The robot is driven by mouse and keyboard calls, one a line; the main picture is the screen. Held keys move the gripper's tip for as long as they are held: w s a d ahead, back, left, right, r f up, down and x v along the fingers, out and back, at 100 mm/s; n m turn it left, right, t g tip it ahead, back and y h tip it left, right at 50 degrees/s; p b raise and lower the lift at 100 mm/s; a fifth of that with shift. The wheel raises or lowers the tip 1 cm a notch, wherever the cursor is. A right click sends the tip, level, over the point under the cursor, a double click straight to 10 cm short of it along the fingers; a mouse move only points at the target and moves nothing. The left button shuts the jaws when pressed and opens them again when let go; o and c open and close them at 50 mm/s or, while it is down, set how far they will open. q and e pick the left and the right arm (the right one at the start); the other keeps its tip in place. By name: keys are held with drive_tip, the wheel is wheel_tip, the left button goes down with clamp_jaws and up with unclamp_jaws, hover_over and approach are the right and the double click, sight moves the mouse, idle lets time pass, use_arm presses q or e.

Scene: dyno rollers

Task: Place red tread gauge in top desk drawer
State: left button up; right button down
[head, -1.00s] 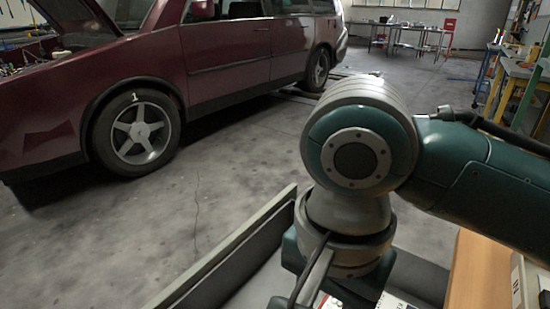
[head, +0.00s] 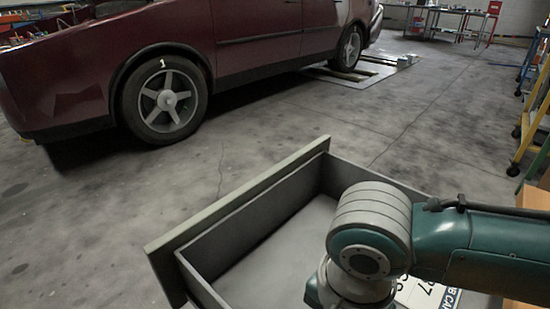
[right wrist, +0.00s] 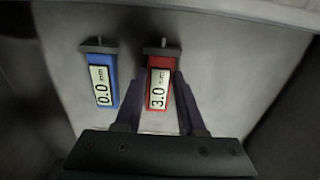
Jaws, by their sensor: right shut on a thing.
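The red tread gauge, reading 3.0 mm, (right wrist: 161,66) shows in the right wrist view with its dark crossbar end pointing up the picture. My right gripper (right wrist: 158,92) is shut on it, one finger along each side. The gauge is over a pale grey surface; whether it touches that surface I cannot tell. An open grey desk drawer (head: 172,255) stands at the bottom of the head view, its front panel toward the car. My right arm reaches over the drawer from the right; its gripper and the gauge are hidden there. My left gripper is not in view.
A blue gauge reading 0.0 mm (right wrist: 102,80) lies just left of the red one. A white plate with black characters (head: 425,295) shows beside my arm. A maroon car (head: 250,45) stands beyond clear concrete floor, and a yellow-green ladder (head: 530,130) at right.

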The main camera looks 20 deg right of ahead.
drive_tip(key=shift+f, duration=0.2)
drive_tip(key=c, duration=0.5)
unclamp_jaws()
wheel_tip(320, 180, up, 12)
drive_tip(key=p, duration=0.7)
drive_tip(key=s+a+r+n+t+y, duration=0.2)
drive_tip(key=s+a+r+n, duration=0.15)
drive_tip(key=n, duration=0.55)
drive_tip(key=s+d+r+n+t+h, duration=0.1)
drive_tip(key=s+d+n, duration=0.3)
drive_tip(key=d+n, duration=0.2)
drive_tip(key=shift+s+r+t+h, duration=0.2)
drive_tip(key=shift+r+t+h, duration=0.1)
drive_tip(key=shift+r+h, duration=0.1)
